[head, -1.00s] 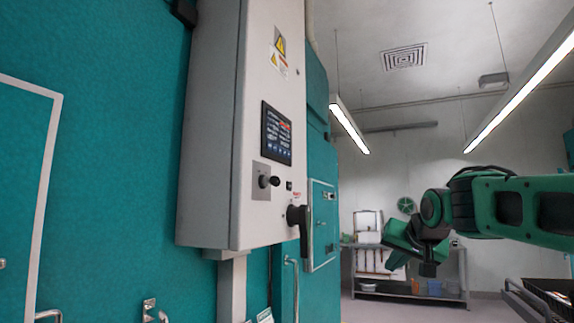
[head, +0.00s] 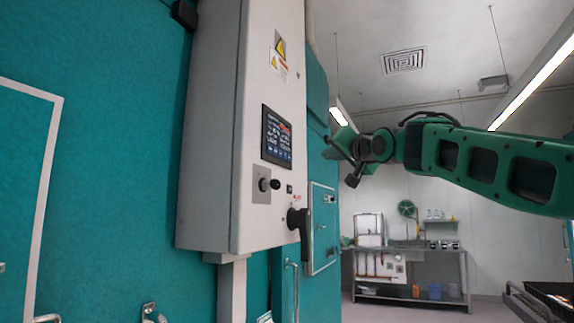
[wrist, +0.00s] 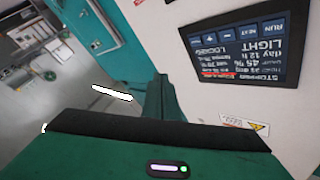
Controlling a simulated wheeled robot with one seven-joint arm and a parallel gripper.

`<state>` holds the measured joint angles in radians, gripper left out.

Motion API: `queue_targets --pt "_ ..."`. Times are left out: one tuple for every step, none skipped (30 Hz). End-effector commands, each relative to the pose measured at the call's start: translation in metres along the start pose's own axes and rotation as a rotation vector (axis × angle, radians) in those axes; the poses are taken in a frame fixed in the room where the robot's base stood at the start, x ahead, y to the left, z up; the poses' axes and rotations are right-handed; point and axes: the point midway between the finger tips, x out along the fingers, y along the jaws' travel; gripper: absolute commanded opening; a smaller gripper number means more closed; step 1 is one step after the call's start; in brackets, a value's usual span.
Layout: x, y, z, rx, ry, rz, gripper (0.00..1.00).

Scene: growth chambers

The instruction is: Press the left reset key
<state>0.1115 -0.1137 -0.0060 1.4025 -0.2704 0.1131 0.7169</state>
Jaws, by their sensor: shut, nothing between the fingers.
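A tall grey control cabinet (head: 215,130) hangs on the teal wall at the left. Its front carries a dark touchscreen (head: 276,137), seen upside down in the wrist view (wrist: 235,50) with red "STOPPED" text and a row of blue keys (wrist: 250,32), including RUN and NEXT. No key marked reset can be read. Below the screen are a grey plate with a black knob (head: 264,184) and a small black square (head: 289,189). My gripper (head: 334,152) is shut and empty, right of the cabinet, apart from the screen; its green-black end (wrist: 158,100) shows in the wrist view.
A black handle (head: 298,220) sticks out low on the cabinet front. Warning labels (head: 279,52) are above the screen. A teal chamber door (head: 323,225) stands behind the cabinet. A grey bench (head: 410,270) with bins is at the far wall. The space before the cabinet looks clear.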

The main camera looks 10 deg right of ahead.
Motion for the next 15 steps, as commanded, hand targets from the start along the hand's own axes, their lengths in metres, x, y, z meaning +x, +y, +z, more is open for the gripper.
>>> queue_targets --pt "0.0 0.0 0.0 0.0 0.0 0.001 0.0" --pt "0.0 0.0 0.0 0.0 0.0 0.001 0.0" --pt "0.0 0.0 0.0 0.0 0.0 0.001 0.0" --pt "0.0 0.0 0.0 0.0 0.0 0.001 0.0" --pt "0.001 0.0 0.001 -0.001 0.0 0.001 0.0" --pt "0.002 -0.001 0.002 -0.001 -0.001 0.001 0.0" --pt "0.003 -0.002 0.002 -0.001 -0.001 0.001 0.0" --pt "0.004 -0.003 0.003 -0.001 -0.001 0.001 0.0" --pt "0.007 -0.004 0.005 -0.001 -0.001 0.001 0.0" --pt "0.009 -0.005 0.006 -0.001 -0.001 0.001 0.0" --pt "0.011 -0.006 0.008 -0.001 -0.001 0.001 0.0" --pt "0.015 -0.009 0.011 0.0 -0.002 0.0 0.0" --pt "0.017 -0.011 0.013 0.0 -0.003 0.0 0.0" --pt "0.019 -0.013 0.015 0.0 -0.002 0.001 0.0" --pt "0.023 -0.016 0.017 0.001 -0.003 0.0 0.0"
